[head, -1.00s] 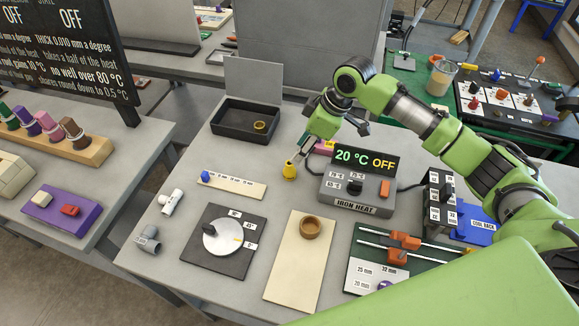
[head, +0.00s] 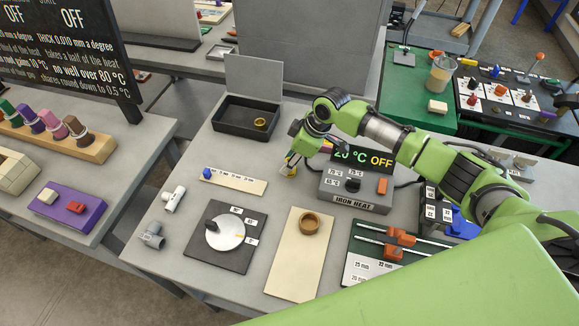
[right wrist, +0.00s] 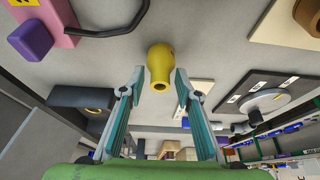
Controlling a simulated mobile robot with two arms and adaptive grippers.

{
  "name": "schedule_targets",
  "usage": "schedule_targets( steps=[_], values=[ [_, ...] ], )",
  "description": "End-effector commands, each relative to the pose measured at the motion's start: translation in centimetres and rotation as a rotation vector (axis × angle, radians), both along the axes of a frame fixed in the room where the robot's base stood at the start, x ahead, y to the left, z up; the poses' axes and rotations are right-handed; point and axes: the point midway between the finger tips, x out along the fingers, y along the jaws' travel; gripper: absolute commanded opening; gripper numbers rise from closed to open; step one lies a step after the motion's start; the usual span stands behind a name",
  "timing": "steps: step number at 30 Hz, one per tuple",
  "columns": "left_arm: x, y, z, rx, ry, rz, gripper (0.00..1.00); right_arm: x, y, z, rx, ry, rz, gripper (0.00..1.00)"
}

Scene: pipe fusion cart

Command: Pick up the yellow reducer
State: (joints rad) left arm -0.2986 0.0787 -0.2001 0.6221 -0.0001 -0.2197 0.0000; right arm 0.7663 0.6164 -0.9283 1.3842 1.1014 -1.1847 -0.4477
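The yellow reducer (right wrist: 160,68) stands on the grey bench top, with a wide body and a narrower open neck facing the right wrist camera. In the head view, only a small yellow part of it (head: 287,171) shows beside my right gripper (head: 291,162). In the right wrist view, my right gripper (right wrist: 157,82) is open, with one finger on each side of the reducer and visible gaps between. The reducer is not held. My left gripper is in neither current view.
The iron heat box (head: 354,191) stands close right of the gripper, partly covered by my arm. A black open bin (head: 236,131) is behind. A white label strip (head: 242,184) with a blue knob lies left. A beige board (head: 296,268) lies in front.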

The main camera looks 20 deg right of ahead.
Motion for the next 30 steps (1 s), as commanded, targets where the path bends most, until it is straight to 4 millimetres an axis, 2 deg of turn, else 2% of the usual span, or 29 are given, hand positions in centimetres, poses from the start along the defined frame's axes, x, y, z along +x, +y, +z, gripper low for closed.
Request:
schedule_targets(
  steps=[2, 17, 22, 30],
  values=[
    [0.0, -0.1, 0.0, -0.001, 0.001, 0.0, 0.4, 0.0, 0.0, 0.0, 0.0, 0.0, 0.0, 0.1],
    [-0.2, 0.0, -0.6, 0.0, 0.004, 0.0, 0.4, 0.1, 0.0, 0.7, 0.001, -0.002, 0.0, 0.1],
    [-0.3, 0.0, -2.4, 0.0, 0.005, 0.0, 0.4, 0.1, 0.1, 3.1, 0.003, -0.007, 0.002, 0.1],
    [-0.4, 0.0, -3.7, 0.0, 0.006, 0.0, 0.4, -4.0, 3.3, 9.1, 0.001, -0.008, 0.006, 0.1]
  ],
)
